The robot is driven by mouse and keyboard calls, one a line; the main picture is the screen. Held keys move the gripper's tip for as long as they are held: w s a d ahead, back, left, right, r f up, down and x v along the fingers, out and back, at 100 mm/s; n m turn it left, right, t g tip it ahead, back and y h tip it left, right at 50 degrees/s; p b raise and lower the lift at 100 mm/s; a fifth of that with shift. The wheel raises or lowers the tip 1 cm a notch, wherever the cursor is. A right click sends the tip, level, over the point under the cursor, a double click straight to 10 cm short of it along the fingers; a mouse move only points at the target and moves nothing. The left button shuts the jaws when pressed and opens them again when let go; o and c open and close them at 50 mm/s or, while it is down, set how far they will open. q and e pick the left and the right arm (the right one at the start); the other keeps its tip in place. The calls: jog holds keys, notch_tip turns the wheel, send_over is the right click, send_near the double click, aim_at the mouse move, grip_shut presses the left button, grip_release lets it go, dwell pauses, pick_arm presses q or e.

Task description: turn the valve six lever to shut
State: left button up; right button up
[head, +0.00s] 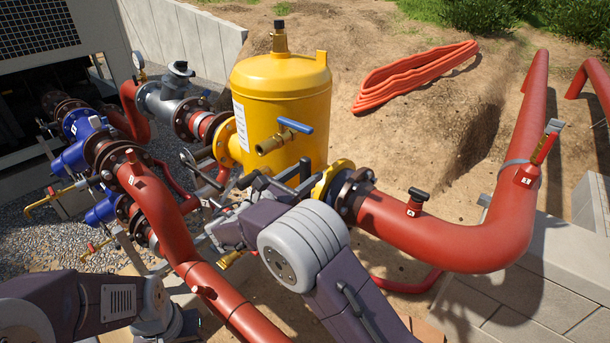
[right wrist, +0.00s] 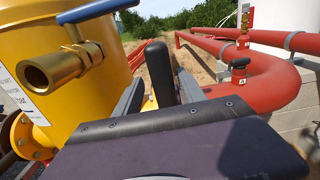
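My right gripper (head: 275,182) is at the centre of the head view, in front of the yellow tank's foot. In the right wrist view, its two fingers (right wrist: 160,92) stand apart, with a black rounded lever grip (right wrist: 157,70) upright between them. I cannot tell whether either finger touches it. No number six is readable, so I cannot confirm that this is the valve six lever. Its valve body is hidden behind my gripper.
The yellow tank (head: 283,95) carries a brass valve with a blue lever (head: 295,126), close to my right gripper. A red pipe (head: 440,235) with a small black-handled valve (head: 416,200) runs right. Blue valves and flanges crowd the left. An orange hose (head: 415,75) lies on open dirt behind.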

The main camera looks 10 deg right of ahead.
jog(key=b+v, duration=0.2)
jog(key=v, duration=0.7)
